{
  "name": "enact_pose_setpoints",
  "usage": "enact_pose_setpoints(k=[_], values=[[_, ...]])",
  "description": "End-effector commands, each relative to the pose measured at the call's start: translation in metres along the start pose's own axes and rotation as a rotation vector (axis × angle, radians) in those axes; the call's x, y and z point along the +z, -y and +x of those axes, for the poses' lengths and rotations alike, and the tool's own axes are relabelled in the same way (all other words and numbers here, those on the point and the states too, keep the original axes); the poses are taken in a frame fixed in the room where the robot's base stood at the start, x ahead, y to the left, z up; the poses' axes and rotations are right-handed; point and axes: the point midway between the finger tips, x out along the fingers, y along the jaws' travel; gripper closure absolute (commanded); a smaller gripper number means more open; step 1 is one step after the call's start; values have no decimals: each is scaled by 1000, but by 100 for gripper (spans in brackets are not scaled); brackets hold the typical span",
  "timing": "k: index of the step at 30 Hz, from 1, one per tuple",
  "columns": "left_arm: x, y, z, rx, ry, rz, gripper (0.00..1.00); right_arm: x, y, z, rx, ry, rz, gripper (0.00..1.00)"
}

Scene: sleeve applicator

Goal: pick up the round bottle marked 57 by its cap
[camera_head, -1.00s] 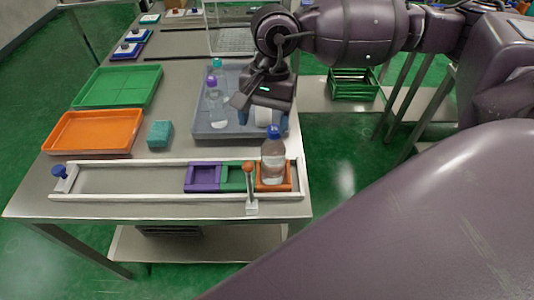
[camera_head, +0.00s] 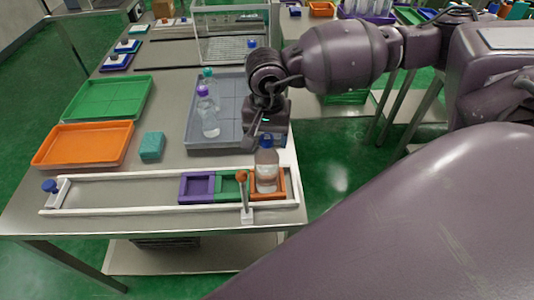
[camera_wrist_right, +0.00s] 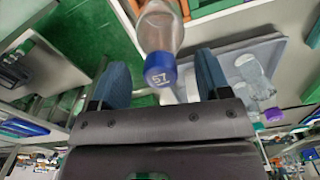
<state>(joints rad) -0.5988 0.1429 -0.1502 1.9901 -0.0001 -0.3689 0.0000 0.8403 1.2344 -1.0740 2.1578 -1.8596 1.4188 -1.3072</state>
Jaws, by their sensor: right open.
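The round bottle (camera_head: 266,175) is clear with a blue cap and stands upright in the orange compartment (camera_head: 282,186) at the right end of the white-railed track. In the right wrist view its blue cap (camera_wrist_right: 160,72) shows the number 57. My right gripper (camera_head: 258,137) is just behind the cap in the head view. In the right wrist view the fingers of the right gripper (camera_wrist_right: 163,80) are spread apart, with the cap between them in the picture and gaps on both sides. Whether the cap is fully between them in depth is unclear. My left gripper is not in view.
Purple (camera_head: 198,187) and green (camera_head: 229,184) compartments adjoin the orange one. A knobbed lever (camera_head: 243,192) stands in front. A grey tray (camera_head: 226,150) behind holds a purple-capped bottle (camera_head: 209,118) and a teal-capped one (camera_head: 208,76). Orange (camera_head: 84,145) and green (camera_head: 107,98) trays lie left.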

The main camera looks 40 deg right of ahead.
Motion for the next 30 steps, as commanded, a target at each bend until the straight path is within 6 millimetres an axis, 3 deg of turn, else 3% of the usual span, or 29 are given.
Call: enact_pose_setpoints(k=[6,14,28,30], values=[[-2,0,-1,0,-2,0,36,0,0,22,0,1,1,30],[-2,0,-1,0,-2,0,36,0,0,24,-1,1,0,30],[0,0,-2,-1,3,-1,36,0,0,24,-1,0,1,100],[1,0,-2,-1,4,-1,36,0,0,24,-1,0,1,100]])
